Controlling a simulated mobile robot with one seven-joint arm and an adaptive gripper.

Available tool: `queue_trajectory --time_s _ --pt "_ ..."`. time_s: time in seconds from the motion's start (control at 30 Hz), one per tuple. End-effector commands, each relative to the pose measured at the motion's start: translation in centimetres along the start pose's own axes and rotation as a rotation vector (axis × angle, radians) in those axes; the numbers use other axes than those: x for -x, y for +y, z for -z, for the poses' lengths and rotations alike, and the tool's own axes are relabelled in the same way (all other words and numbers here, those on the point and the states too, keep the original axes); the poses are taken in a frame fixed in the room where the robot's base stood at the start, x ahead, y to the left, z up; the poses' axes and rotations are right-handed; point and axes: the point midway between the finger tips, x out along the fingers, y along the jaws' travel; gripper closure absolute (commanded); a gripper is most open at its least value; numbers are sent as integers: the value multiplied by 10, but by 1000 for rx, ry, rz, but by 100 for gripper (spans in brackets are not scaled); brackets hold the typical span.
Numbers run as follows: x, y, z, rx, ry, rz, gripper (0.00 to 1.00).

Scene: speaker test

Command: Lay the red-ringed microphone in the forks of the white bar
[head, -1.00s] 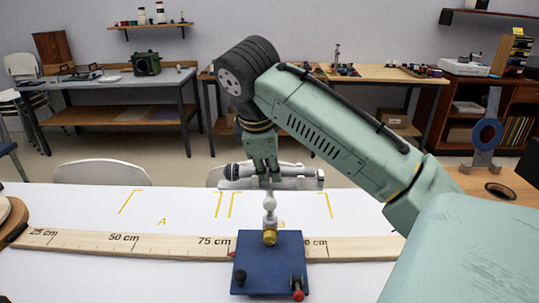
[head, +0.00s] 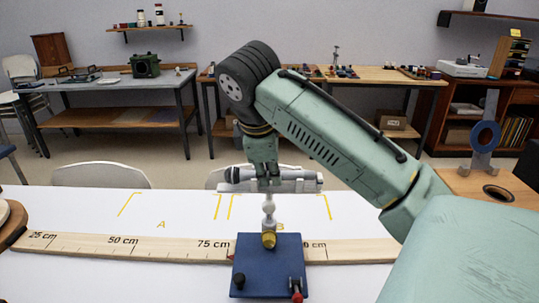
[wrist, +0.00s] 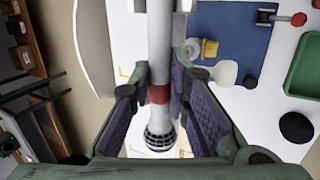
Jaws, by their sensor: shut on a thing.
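The microphone (wrist: 159,45) has a pale grey body, a red ring (wrist: 158,95) and a dark grille (wrist: 160,138). My gripper (wrist: 160,85) is shut on it, with the ring between the jaws. In the head view the microphone (head: 301,175) lies level, grille to the left, and my gripper (head: 267,178) hides its middle. The white bar (head: 300,187) runs close below and nearly parallel, on top of a stand with a blue base (head: 268,262). I cannot tell whether the microphone touches the forks, which are mostly hidden.
A wooden ruler (head: 120,247) runs across the white table (head: 70,205) behind the blue base. Yellow marks (head: 128,203) and letters lie beyond it. A green tray (wrist: 305,65) shows in the wrist view. The table's left part is mostly clear.

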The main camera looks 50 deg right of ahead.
Motion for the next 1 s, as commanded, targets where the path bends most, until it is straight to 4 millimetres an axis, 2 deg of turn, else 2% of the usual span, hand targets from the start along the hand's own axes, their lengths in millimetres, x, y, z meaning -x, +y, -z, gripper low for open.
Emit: queue_trajectory --time_s 0.47,0.5,0.83,1.0 --pt "-4 -1 0 0 0 -1 100" --pt "-4 -1 0 0 0 -1 83" --pt "-4 -2 0 0 0 0 61" --pt "-4 -2 0 0 0 0 60"
